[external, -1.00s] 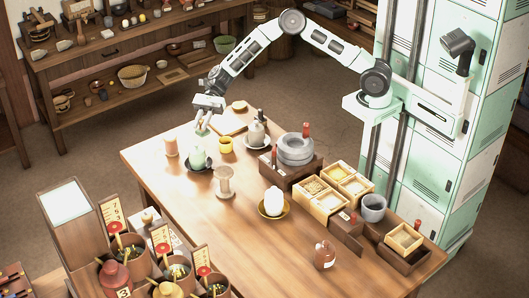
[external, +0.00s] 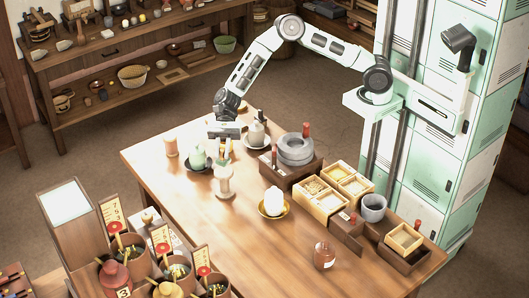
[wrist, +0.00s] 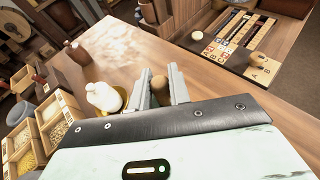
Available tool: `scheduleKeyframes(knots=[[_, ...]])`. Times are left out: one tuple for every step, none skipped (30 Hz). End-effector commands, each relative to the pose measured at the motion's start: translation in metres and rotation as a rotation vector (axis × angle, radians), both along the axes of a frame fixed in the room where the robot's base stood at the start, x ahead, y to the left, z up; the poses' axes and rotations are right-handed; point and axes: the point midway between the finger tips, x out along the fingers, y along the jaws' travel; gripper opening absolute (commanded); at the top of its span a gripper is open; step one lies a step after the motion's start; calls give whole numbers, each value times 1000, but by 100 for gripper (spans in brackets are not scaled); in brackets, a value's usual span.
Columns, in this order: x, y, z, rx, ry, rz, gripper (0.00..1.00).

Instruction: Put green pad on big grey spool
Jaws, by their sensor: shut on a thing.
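My gripper (external: 224,152) points down over the table, a little behind and above a pale spool-shaped thing (external: 224,185) in the external view. In the wrist view its two fingers (wrist: 162,84) stand slightly apart with a small brown rounded thing (wrist: 159,84) between them. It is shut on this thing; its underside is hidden. I cannot make out a green pad in either view. A pale green object (external: 198,158) stands on a dark saucer left of the gripper.
A white rounded object (external: 273,197) sits on a yellow dish to the right. A grey round stone (external: 296,149), wooden boxes (external: 331,200) and a grey cup (external: 373,207) stand further right. A brown bottle (external: 324,256) stands near the front. The table's middle front is clear.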

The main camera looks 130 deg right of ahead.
Motion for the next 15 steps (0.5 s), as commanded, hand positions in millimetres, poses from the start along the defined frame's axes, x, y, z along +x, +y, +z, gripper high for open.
scheduleKeyframes(knots=[[0, 0, -5, 1, 2, 0, 0], [0, 0, -9, 1, 3, 0, 0], [0, 0, -14, 2, 4, -1, 0], [0, 0, -19, 2, 4, -1, 0], [0, 0, -24, 1, 3, 0, 0], [0, 0, -29, 2, 2, 0, 0], [0, 0, -32, 2, 2, 0, 0], [0, 0, -34, 1, 2, 0, 0], [0, 0, -35, 0, 0, 0, 0], [0, 0, -35, -1, -1, 0, 0], [0, 0, -35, -1, -1, 0, 0], [0, 0, -35, -1, -1, 0, 0], [0, 0, -35, -1, -1, 0, 0], [0, 0, -35, -1, -1, 0, 0], [0, 0, -35, 0, 0, 0, 0]])
